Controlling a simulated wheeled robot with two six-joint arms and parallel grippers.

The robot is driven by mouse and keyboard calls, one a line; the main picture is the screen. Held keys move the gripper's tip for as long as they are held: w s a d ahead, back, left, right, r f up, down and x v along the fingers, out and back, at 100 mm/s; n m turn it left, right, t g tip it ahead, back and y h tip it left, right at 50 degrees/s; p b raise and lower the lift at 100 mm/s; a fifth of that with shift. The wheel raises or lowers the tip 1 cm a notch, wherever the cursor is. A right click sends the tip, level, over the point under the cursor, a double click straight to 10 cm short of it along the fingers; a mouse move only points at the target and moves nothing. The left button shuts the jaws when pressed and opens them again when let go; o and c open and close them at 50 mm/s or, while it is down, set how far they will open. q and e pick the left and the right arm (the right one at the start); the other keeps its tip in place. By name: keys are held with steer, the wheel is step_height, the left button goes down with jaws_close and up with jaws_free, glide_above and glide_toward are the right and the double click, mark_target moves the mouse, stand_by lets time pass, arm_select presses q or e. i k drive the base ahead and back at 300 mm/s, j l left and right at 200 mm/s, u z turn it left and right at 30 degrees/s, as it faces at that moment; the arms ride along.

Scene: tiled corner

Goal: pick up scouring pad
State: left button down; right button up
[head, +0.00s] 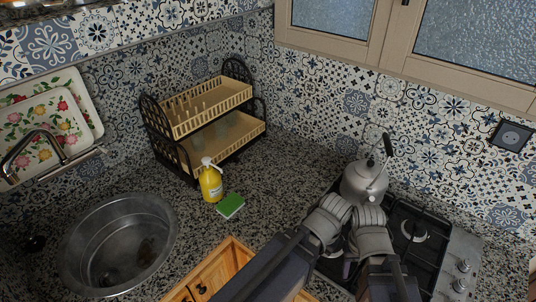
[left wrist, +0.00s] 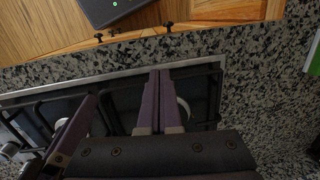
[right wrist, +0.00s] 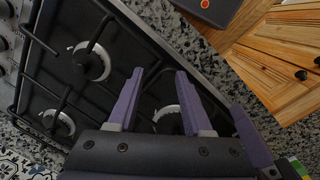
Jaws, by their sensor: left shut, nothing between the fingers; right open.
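The scouring pad (head: 231,206) is a flat green pad with a pale edge, lying on the granite counter beside the yellow bottle. A green piece, seemingly the same pad, is cut off at the right edge of the left wrist view (left wrist: 314,55). My left gripper (left wrist: 159,72) is shut and empty above the stove, its purple fingers together. My right gripper (right wrist: 160,72) is open and empty, also over the stove. In the head view both are close together right of the pad, their fingers mostly hidden by my wrists.
The yellow pump bottle (head: 211,184) stands touching or nearly touching the pad. A round sink (head: 75,235) is at left, a dish rack (head: 195,150) behind, a kettle (head: 362,182) on the stove (head: 433,232). Wooden cabinet (head: 222,268) is in front. Counter right of the pad is clear.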

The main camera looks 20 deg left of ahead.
mark_target(227, 207)
steer(key=k+j+u, duration=0.1)
steer(key=u, duration=0.8)
steer(key=l+u, duration=0.15)
steer(key=u, duration=0.6)
steer(key=i+l, duration=0.05)
